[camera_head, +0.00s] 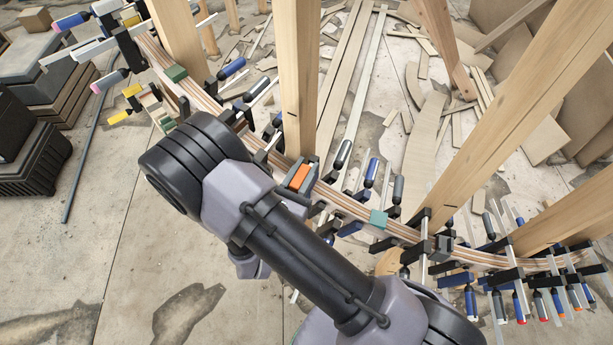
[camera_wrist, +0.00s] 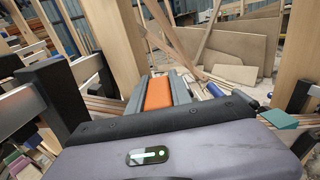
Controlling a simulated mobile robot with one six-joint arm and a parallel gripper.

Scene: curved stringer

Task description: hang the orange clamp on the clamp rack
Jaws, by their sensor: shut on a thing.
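An orange block-like part, which I take to be the orange clamp (camera_head: 299,177), shows at the curved stringer (camera_head: 345,206) in the head view. My gripper (camera_head: 301,171) is shut on it, with a grey jaw along each side. In the wrist view, the orange part (camera_wrist: 158,93) lies between the two grey fingers, above the dark palm. The rest of this clamp is hidden, and I cannot tell whether it touches the stringer. I cannot clearly make out a clamp rack in either view.
Several blue- and black-handled clamps (camera_head: 371,172) line the stringer. Wooden posts (camera_head: 299,80) rise close beside my gripper. More clamps crowd the lower right. Dark crates (camera_head: 30,160) stand at the left. Planks lie behind the stringer; the floor at lower left is clear.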

